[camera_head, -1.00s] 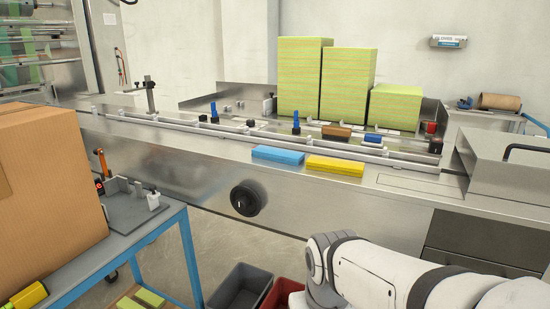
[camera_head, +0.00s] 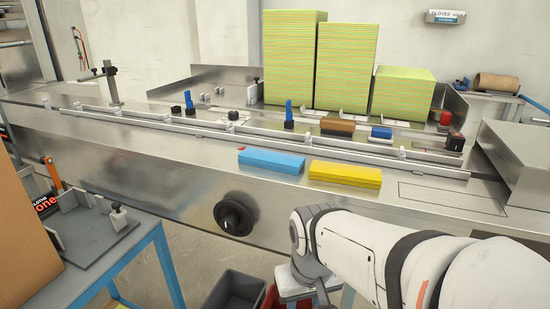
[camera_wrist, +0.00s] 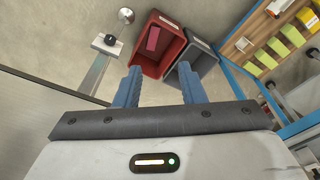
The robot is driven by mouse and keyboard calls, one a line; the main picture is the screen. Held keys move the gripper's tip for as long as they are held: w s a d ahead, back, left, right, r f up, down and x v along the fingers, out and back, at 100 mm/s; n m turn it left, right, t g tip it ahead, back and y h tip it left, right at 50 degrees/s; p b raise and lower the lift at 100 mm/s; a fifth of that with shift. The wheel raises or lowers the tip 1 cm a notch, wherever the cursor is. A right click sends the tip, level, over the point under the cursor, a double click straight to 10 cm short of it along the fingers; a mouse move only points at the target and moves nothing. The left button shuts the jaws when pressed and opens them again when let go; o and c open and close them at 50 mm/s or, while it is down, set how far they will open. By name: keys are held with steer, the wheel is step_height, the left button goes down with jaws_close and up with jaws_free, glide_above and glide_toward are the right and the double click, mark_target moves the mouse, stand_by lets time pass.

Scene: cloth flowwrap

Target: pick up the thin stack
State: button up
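Three yellow-green striped stacks stand behind the conveyor rail in the head view: a tall left one (camera_head: 292,58), a tall middle one (camera_head: 345,65) and a low right one (camera_head: 402,93). A flat blue pack (camera_head: 271,162) and a flat yellow pack (camera_head: 345,174) lie side by side on the near steel ledge. I cannot tell for sure which is the thin stack. My gripper (camera_wrist: 159,70) shows in the wrist view with its two blue fingers apart and nothing between them. It points down at the floor and bins, away from the stacks. The head view does not show the fingers.
A red bin (camera_wrist: 147,63) and a grey bin (camera_wrist: 205,82) stand on the floor. A blue-framed cart (camera_head: 158,240) stands left, with a cardboard box (camera_head: 35,215). The rail (camera_head: 250,133) runs between ledge and stacks. A steel cover (camera_head: 520,160) sits right.

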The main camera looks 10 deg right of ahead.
steer(key=shift+o, duration=0.3)
steer(key=shift+s+d, duration=0.1)
steer(key=shift+o, duration=0.8)
steer(key=shift+r, duration=0.25)
steer(key=o, duration=0.7)
steer(key=shift+t, duration=0.3)
steer(key=r+p, duration=1.8)
steer(key=shift+w+r, duration=0.3)
steer(key=shift+c, duration=0.2)
steer(key=w+d+r+n+p, duration=0.2)
steer(key=w+r+p, duration=0.1)
steer(key=r+p, duration=0.55)
steer(key=n+g, duration=0.2)
steer(key=n, duration=0.7)
glide_above(345, 169)
steer(key=f, duration=0.1)
steer(key=f+b, duration=0.1)
steer(key=shift+a+f, duration=0.25)
steer(key=shift+f, duration=0.1)
steer(key=shift+w+d+f+n, duration=0.15)
steer(key=shift+f+n, duration=0.1)
steer(key=shift+n, duration=0.15)
steer(key=shift+s+d+f+p, duration=0.1)
steer(key=shift+f+p, duration=0.3)
steer(key=shift+f, duration=1.45)
steer(key=shift+s+d+f+p, duration=0.1)
steer(key=shift+f+p, duration=0.3)
steer(key=shift+f, duration=1.45)
